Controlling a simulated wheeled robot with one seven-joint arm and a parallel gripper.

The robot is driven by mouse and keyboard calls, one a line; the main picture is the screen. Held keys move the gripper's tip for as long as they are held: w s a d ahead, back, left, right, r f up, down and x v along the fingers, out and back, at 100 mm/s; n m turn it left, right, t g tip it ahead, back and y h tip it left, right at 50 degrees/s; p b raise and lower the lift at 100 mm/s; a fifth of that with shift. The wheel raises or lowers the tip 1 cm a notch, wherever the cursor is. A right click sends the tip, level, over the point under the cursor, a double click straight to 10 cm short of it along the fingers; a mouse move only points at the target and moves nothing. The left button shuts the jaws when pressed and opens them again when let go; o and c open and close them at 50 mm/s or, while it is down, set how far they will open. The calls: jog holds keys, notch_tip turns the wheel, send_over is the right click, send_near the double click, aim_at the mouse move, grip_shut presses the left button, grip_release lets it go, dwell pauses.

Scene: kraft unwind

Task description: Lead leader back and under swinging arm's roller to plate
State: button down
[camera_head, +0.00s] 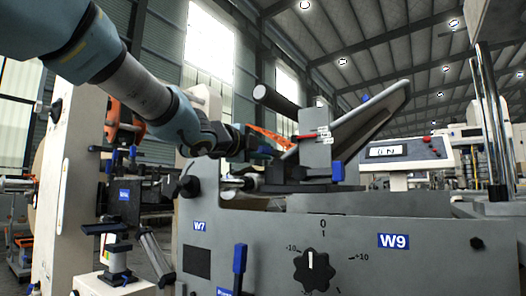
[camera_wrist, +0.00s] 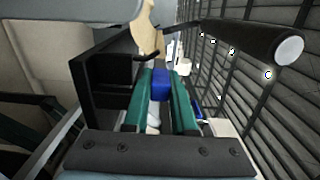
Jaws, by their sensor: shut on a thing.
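My gripper (camera_head: 268,150) is in the middle of the head view, left of the grey upright bracket on the machine. In the wrist view its two green fingers (camera_wrist: 161,90) are shut on a blue piece (camera_wrist: 160,84). A tan, paper-like strip (camera_wrist: 148,32) shows just beyond the fingertips; I cannot tell whether it joins the blue piece as the leader. A black roller (camera_head: 275,103) is above my gripper and also crosses the upper right of the wrist view (camera_wrist: 245,40). The slanted grey arm (camera_head: 355,122) rises right of the bracket. I cannot make out the plate clearly.
The grey cabinet (camera_head: 290,225) with a black dial (camera_head: 314,270) and labels W7 and W9 fills the space below my gripper. An orange strip (camera_head: 268,136) lies close above my gripper. A display box (camera_head: 400,152) stands to the right. A dark plate-like wall (camera_wrist: 100,90) is close left of the fingers.

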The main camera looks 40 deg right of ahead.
jog(key=shift+f+b, duration=0.95)
jog(key=shift+f, duration=0.45)
jog(key=c, duration=0.7)
grip_release()
jog(key=shift+o, duration=0.2)
jog(key=shift+a, duration=0.1)
jog(key=p+v, duration=0.1)
jog(key=v, duration=0.9)
jog(key=shift+a, duration=0.25)
jog(key=shift+s, duration=0.1)
